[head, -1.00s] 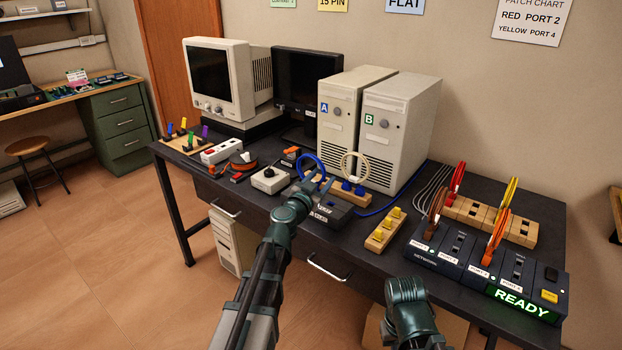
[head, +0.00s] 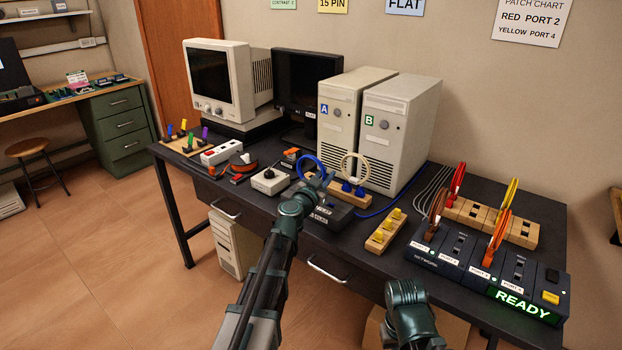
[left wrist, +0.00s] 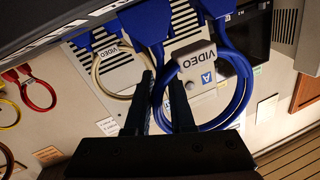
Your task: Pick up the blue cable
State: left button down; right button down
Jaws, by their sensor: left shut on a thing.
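The blue cable (head: 312,157) is a round loop standing at the back of the table, in front of tower A. In the left wrist view the blue cable (left wrist: 243,101) has a grey tag reading VIDEO and A (left wrist: 196,67), and a blue connector (left wrist: 148,20) near the fingers. My left gripper (head: 324,180) is at the loop's lower right. In the left wrist view my left gripper (left wrist: 164,83) is shut on a strand of the blue cable below that connector. My right arm's wrist shows at the table's front edge; its fingertips cannot be made out.
A cream cable loop (head: 356,166) stands just right of the blue one, close to my left gripper. Tower A (head: 340,118) and tower B (head: 397,135) are behind. A wooden block with yellow connectors (head: 385,232) and a network panel (head: 450,257) lie to the right.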

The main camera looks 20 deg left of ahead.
pick_arm(q)
jog(key=shift+r, duration=0.15)
jog(key=shift+r+p, duration=0.6)
jog(key=shift+p, duration=0.2)
jog(key=s+d+r+p, duration=0.1)
jog(key=s+d, duration=0.2)
jog(key=d, duration=0.4)
jog(key=s+d+r+p, duration=0.2)
jog(key=s+d, duration=0.2)
jog(key=d, duration=0.3)
jog(key=shift+d+r, duration=0.25)
jog(key=shift+r+p, duration=0.1)
jog(key=shift+p, duration=0.2)
